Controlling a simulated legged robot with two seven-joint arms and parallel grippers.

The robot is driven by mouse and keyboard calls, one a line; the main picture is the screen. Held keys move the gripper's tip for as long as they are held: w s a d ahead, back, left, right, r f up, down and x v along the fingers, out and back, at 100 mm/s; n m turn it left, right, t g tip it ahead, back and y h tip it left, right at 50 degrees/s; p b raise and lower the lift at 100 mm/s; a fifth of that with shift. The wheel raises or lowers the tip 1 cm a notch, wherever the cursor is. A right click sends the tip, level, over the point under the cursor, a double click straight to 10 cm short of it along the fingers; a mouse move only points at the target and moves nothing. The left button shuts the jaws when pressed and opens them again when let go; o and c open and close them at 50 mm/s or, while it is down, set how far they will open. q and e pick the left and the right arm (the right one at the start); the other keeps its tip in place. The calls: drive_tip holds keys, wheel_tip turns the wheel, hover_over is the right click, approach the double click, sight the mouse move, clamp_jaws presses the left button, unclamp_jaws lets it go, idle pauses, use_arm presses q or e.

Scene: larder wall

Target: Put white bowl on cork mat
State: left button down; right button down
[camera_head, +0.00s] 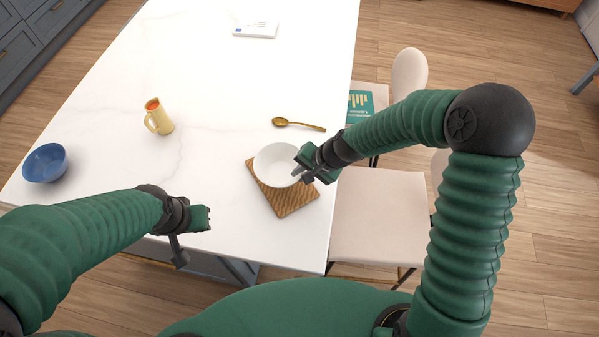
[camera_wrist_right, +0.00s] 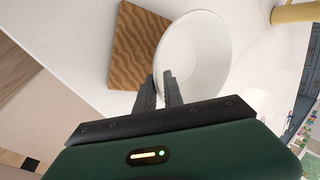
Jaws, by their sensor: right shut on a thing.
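The white bowl (camera_head: 275,163) is upright over the upper part of the brown cork mat (camera_head: 287,203) near the table's front right. Whether it rests on the mat or hangs just above it I cannot tell. My right gripper (camera_head: 301,170) is shut on the bowl's right rim. In the right wrist view the fingers (camera_wrist_right: 160,88) pinch the near wall of the bowl (camera_wrist_right: 196,55), and the mat (camera_wrist_right: 138,42) shows beside it, partly hidden by it. My left gripper (camera_head: 190,235) is over the table's front edge, away from the bowl; its jaw opening is unclear.
A gold spoon (camera_head: 298,124) lies behind the bowl. A yellow jug (camera_head: 158,116) and a blue bowl (camera_head: 45,163) stand to the left. A white box (camera_head: 256,30) lies at the back. Beige chairs (camera_head: 378,215) line the right edge. The white table's middle is clear.

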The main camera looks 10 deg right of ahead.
drive_tip(key=shift+d+f, duration=0.25)
drive_tip(key=shift+f, duration=0.35)
drive_tip(key=shift+w+d+f, duration=0.1)
drive_tip(key=shift+w+d, duration=0.05)
drive_tip(key=shift+d, duration=0.1)
drive_tip(key=c, duration=1.8)
unclamp_jaws()
drive_tip(key=shift+a, duration=0.15)
drive_tip(key=shift+o, duration=1.2)
drive_tip(key=shift+a, duration=0.25)
drive_tip(key=shift+o, duration=0.5)
drive_tip(key=shift+a, duration=0.45)
drive_tip(key=shift+d, duration=0.5)
drive_tip(key=shift+d+r, duration=0.25)
drive_tip(key=shift+r, duration=0.1)
drive_tip(key=s+a+v, duration=0.1)
drive_tip(key=v, duration=1)
use_arm(q)
drive_tip(key=shift+w+d+f+b, duration=0.15)
drive_tip(key=shift+d+f+b, duration=0.1)
drive_tip(key=shift+d+b, duration=0.05)
use_arm(e)
drive_tip(key=s+d+f+n+h, duration=0.2)
drive_tip(key=s+d+n+h, duration=0.2)
drive_tip(key=s+d+n, duration=0.3)
drive_tip(key=s+d, duration=0.2)
drive_tip(key=s, duration=0.2)
drive_tip(key=shift+d+f+g+h, duration=0.15)
drive_tip(key=shift+d+g+h, duration=0.15)
